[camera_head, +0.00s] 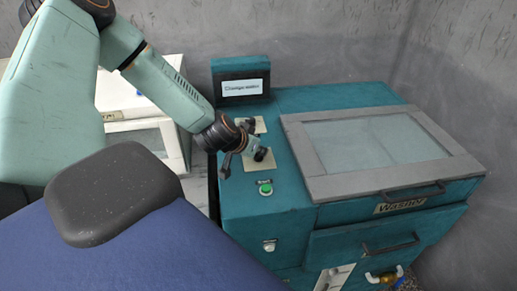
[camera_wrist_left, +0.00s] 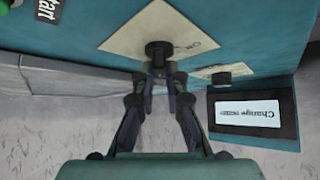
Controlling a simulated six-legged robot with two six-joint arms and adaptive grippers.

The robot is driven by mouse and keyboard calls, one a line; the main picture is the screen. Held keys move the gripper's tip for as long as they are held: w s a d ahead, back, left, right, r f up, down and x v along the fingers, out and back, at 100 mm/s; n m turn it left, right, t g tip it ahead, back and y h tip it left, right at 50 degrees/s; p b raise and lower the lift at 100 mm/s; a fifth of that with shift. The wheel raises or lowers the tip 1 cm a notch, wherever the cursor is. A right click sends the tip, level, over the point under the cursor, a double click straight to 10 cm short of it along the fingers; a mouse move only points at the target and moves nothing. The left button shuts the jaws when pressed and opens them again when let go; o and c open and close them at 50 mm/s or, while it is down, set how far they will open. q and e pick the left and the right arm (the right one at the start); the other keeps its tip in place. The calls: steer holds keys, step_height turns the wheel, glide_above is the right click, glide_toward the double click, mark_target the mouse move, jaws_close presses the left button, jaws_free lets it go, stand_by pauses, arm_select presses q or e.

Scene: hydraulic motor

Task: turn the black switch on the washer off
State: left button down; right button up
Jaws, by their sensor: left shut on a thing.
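The teal washer (camera_head: 285,215) stands at centre right in the head view. Its black switch (camera_head: 261,154) sits on a cream plate (camera_head: 258,165) on the top, near the left edge. In the left wrist view the black switch (camera_wrist_left: 158,49) is on the larger cream plate (camera_wrist_left: 130,33), with part of an "ON" label beside it. My left gripper (camera_head: 251,143) reaches down over that plate. In the wrist view its fingertips (camera_wrist_left: 162,76) are shut on the switch and hide part of it. The switch's exact angle is hard to tell. My right gripper is not in view.
A green start button (camera_head: 265,189) is just in front of the plate. A second knob (camera_wrist_left: 221,77) on a smaller plate and a "Change water" box (camera_head: 241,80) are behind. The grey-framed glass lid (camera_head: 380,145) is to the right. A white machine (camera_head: 145,125) stands left.

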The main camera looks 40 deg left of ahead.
arm_select(q)
steer(key=shift+d+n+y, duration=0.1)
steer(key=shift+n+y, duration=0.2)
steer(key=shift+y, duration=0.1)
steer(key=shift+n+g+y, duration=0.3)
steer(key=shift+n+y, duration=0.4)
steer(key=shift+n, duration=0.4)
steer(key=n+g+y, duration=0.1)
steer(key=n+y, duration=0.1)
steer(key=shift+n, duration=0.3)
steer(key=n+g+y+p, duration=0.1)
steer(key=n, duration=0.1)
steer(key=n+g+y+p, duration=0.1)
steer(key=shift+r+n, duration=0.15)
steer(key=shift+n, duration=0.25)
steer(key=n+g+y+p, duration=0.1)
steer(key=n+p, duration=0.1)
steer(key=shift+n+g, duration=0.3)
steer(key=shift+g, duration=0.1)
steer(key=shift+n+g+p, duration=0.55)
steer(key=shift+n+g, duration=0.05)
steer(key=shift+n, duration=0.2)
steer(key=shift+n+g+y, duration=0.4)
steer(key=shift+n+g, duration=0.3)
steer(key=shift+n, duration=0.4)
steer(key=shift+n+g, duration=0.9)
steer(key=shift+n, duration=0.1)
